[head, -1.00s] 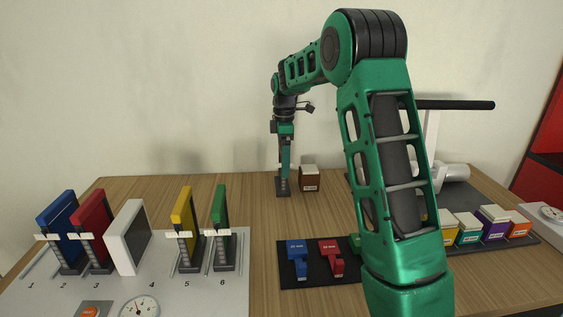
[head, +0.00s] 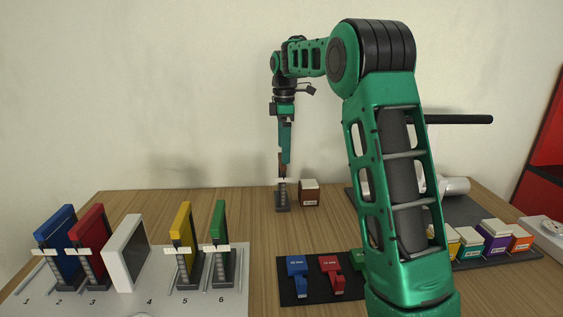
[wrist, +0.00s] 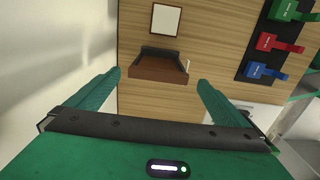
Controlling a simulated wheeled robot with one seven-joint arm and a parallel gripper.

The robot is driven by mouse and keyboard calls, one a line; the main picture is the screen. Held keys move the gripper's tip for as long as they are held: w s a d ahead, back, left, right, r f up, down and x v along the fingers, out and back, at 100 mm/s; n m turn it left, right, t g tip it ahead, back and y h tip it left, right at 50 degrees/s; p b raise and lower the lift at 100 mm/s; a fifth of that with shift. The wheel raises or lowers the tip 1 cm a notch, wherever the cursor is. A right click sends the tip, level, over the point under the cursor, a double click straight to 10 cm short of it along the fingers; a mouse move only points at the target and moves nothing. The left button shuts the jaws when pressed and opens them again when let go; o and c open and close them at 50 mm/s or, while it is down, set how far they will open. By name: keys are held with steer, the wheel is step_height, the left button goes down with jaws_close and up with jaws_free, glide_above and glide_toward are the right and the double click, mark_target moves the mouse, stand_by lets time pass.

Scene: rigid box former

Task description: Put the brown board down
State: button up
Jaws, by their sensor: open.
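The brown board (head: 282,165) stands upright in a dark stand (head: 282,198) at the back of the table in the head view. My gripper (head: 284,160) is just above it, pointing down, and partly hides its top. In the wrist view the board (wrist: 158,70) shows below and between the two spread fingers of my gripper (wrist: 160,80), apart from both. The gripper is open and holds nothing.
A brown box with a white top (head: 309,193) stands just right of the stand. Blue (head: 60,240), red, yellow and green boards stand in a numbered panel (head: 150,300) at front left. A black tray (head: 290,292) holds coloured pieces at front centre.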

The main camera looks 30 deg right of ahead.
steer(key=shift+r, duration=0.8)
steer(key=shift+s+d+r, duration=0.1)
steer(key=shift+s, duration=0.25)
steer(key=s+d+f+m, duration=0.15)
steer(key=s+m, duration=0.85)
steer(key=s, duration=1)
steer(key=s+a+f+m, duration=0.1)
steer(key=s+f+m, duration=0.4)
steer(key=s, duration=0.7)
steer(key=s+a+f+m, duration=0.1)
steer(key=s+f+m, duration=0.3)
steer(key=s, duration=0.9)
step_height(320, 180, down, 2)
steer(key=shift+f+m, duration=0.1)
steer(key=shift+m, duration=0.3)
